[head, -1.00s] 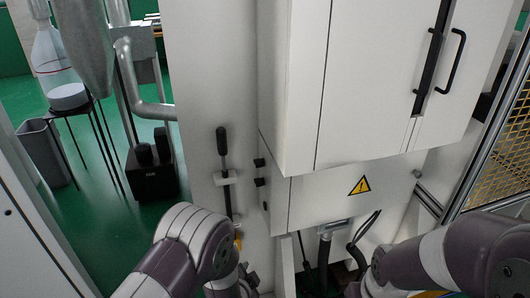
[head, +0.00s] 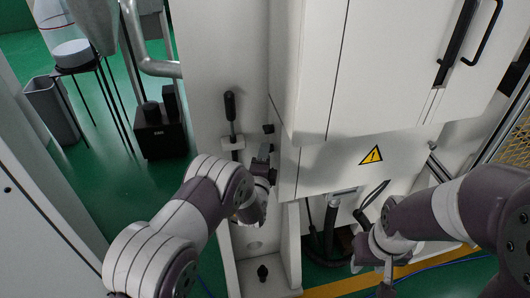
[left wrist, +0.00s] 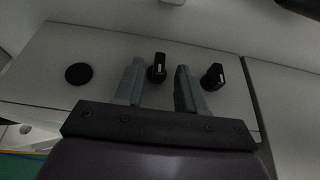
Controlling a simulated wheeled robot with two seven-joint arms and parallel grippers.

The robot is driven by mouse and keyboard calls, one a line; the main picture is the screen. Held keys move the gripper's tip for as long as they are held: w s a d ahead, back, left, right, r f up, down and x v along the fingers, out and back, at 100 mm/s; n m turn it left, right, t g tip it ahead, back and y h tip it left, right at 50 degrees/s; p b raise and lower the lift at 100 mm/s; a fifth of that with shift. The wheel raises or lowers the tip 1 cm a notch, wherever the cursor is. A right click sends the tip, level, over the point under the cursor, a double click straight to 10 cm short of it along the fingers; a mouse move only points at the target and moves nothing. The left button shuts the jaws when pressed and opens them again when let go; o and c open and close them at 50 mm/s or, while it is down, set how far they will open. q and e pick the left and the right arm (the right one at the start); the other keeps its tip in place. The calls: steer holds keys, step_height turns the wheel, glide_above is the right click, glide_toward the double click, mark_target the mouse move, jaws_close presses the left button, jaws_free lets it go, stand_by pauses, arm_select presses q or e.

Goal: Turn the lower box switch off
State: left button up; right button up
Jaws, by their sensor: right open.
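Two black switch knobs sit on the narrow left side of the white lower box (head: 345,165). In the left wrist view, the lower switch (left wrist: 157,67) is next to a round black disc (left wrist: 78,74), and the upper switch (left wrist: 212,77) is to its right. My left gripper (left wrist: 158,82) is open, with its fingers on either side of the lower switch and small gaps visible. In the head view, the upper switch (head: 268,128) shows above my left gripper (head: 263,163), which partly hides the lower one. My right gripper (head: 385,285) is open and empty, low at the right.
A black-handled lever (head: 230,110) stands on the white panel left of the switches. The large cabinet (head: 390,70) overhangs the lower box. Cables (head: 330,225) hang below it. A black box (head: 160,132) stands on the green floor at left.

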arm_select(q)
steer(key=shift+w+f, duration=0.1)
steer(key=shift+w, duration=0.5)
steer(key=shift+s, duration=0.1)
jaws_close()
steer(key=shift+r+n+g+p, duration=0.25)
steer(key=shift+n+g+p, duration=0.1)
steer(key=shift+g+p, duration=0.65)
steer(key=shift+r+n+g+p, duration=0.2)
steer(key=shift+n+g+p, duration=0.2)
steer(key=shift+g+p, duration=0.6)
steer(key=shift+r+n+g+p, duration=0.3)
steer(key=shift+g+p, duration=0.5)
steer(key=shift+g, duration=0.4)
steer(key=shift+w, duration=0.2)
